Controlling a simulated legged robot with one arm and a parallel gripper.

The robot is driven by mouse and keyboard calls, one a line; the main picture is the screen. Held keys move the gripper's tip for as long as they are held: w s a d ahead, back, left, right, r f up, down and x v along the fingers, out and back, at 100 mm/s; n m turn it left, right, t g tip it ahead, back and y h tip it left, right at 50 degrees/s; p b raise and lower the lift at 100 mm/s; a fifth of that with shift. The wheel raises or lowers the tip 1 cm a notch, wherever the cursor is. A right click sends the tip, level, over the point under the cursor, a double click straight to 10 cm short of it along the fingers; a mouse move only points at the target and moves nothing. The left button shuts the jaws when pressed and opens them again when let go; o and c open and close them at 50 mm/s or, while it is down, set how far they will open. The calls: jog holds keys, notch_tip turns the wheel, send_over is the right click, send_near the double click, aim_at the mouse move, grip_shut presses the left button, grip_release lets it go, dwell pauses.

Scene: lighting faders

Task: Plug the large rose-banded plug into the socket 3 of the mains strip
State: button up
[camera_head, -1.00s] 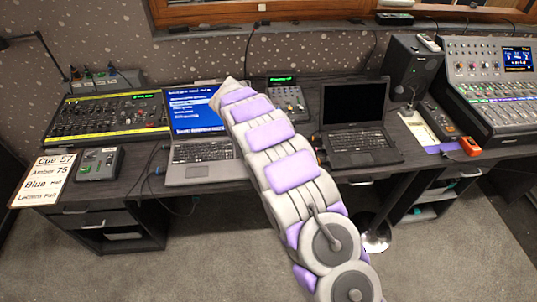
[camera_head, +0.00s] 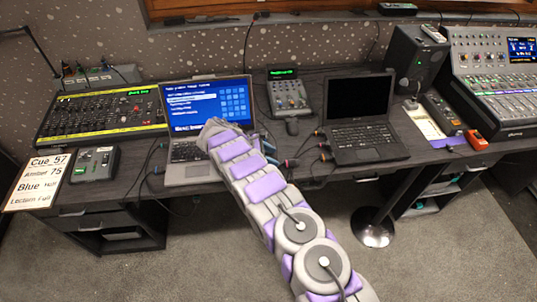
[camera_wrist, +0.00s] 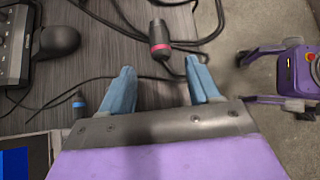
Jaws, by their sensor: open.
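A dark plug with a rose band (camera_wrist: 160,45) lies on the desk in the wrist view, ahead of the gap between my fingertips. My gripper (camera_wrist: 162,72) is open and empty, its blue fingers apart and not around the plug. In the head view my gripper (camera_head: 268,153) is low over the desk, right of the left laptop. Several dark plugs (camera_head: 325,147) lie by the right laptop. A grey box with upright plug-like parts (camera_head: 100,76) stands at the back left. It may be the mains strip, but its socket numbers are unreadable.
A blue-banded plug (camera_wrist: 78,104) lies left of my fingers, with loose cables around. A dark rounded object (camera_wrist: 58,40) is at the upper left. The left laptop (camera_head: 208,110), right laptop (camera_head: 360,105) and small mixer (camera_head: 288,92) crowd the desk.

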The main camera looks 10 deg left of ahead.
aim_at(284, 161)
jog(key=x, duration=0.7)
jog(key=shift+w+d+f, duration=0.1)
jog(key=shift+d+f, duration=0.05)
jog(key=shift+f, duration=0.1)
jog(key=shift+c, duration=0.3)
jog(key=c, duration=1)
jog(key=shift+r+p, duration=0.65)
jog(key=shift+r, duration=1.85)
